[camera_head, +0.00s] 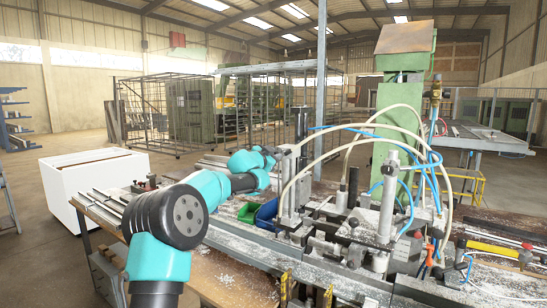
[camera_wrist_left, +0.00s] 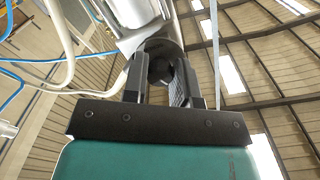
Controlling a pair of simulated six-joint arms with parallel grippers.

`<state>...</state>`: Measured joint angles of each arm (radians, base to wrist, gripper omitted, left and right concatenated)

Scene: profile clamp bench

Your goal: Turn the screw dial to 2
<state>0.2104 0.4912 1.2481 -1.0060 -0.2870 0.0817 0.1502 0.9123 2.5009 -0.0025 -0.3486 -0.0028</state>
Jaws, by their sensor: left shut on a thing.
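My left gripper (camera_wrist_left: 163,65) is shut on a dark round knob, the screw dial (camera_wrist_left: 160,70), with one finger on each side of it. No numbers on the dial can be read. In the head view my teal left arm reaches in from the left, and the left gripper (camera_head: 283,152) is at the left side of the clamp fixture (camera_head: 292,190). There the dial is too small and covered to make out. My right gripper is in neither view.
Pale and blue hoses (camera_head: 375,128) arch over the fixture close to the right of my gripper. A green machine column (camera_head: 402,95) stands behind. Blue (camera_head: 266,213) and green bins (camera_head: 247,212) sit on the bench below the arm.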

